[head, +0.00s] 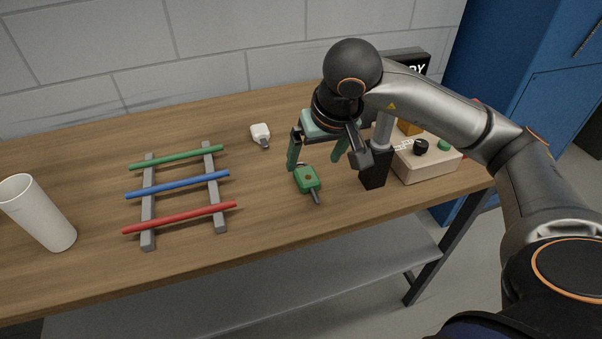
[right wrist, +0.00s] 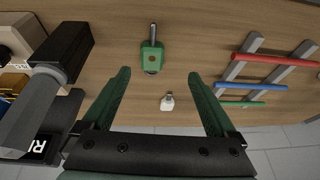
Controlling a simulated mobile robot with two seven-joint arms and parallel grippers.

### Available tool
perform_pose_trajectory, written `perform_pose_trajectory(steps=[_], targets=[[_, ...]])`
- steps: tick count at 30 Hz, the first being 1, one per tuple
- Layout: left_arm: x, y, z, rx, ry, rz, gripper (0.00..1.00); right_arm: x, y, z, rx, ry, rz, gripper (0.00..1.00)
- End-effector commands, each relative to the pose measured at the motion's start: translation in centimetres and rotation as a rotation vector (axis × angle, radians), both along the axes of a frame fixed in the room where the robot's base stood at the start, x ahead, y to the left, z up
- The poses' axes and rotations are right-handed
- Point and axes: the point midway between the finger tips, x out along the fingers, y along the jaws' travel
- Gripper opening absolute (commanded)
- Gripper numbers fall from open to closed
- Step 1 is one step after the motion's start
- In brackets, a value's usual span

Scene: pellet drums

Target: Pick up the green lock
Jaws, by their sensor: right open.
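The green lock (head: 306,179) lies on the wooden table with a dark pin pointing to the front. It also shows in the right wrist view (right wrist: 152,57), beyond the fingertips and roughly between their lines. My right gripper (head: 317,165) is open above the table, just behind the lock and apart from it. Its two green fingers also show spread wide in the right wrist view (right wrist: 159,75), with nothing between them but table and a white lock (right wrist: 167,102) farther back. The white lock also lies in the head view (head: 261,134), left of the gripper. My left gripper is not in view.
A rack with green, blue and red rods (head: 180,183) stands left of the lock. A white cup (head: 38,213) is at the far left. A dark block with a grey post (head: 374,168) and a beige control box (head: 428,163) stand close on the right. The table front is clear.

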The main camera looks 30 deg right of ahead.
Motion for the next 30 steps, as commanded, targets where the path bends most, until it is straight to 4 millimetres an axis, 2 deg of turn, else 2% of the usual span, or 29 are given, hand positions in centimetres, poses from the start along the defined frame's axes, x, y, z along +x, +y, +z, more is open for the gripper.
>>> perform_pose_trajectory(steps=[2,5,12,20,27,30], targets=[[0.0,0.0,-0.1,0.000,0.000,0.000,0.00,0.3,-1.1,0.2,-0.048,-0.015,0.000,0.93],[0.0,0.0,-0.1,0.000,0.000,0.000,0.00,0.7,-1.6,-0.9,-0.065,-0.014,-0.001,0.93],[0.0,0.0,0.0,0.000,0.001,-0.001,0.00,2.3,-1.8,-4.8,-0.061,-0.014,0.000,0.93],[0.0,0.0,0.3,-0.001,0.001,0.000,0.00,3.2,-1.9,-6.7,-0.058,-0.015,0.000,0.93],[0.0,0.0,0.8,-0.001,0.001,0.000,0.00,4.7,-2.1,-9.9,-0.057,-0.015,-0.001,0.93],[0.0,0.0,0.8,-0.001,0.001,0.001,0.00,5.0,-2.2,-10.6,-0.059,-0.016,0.001,0.93]])
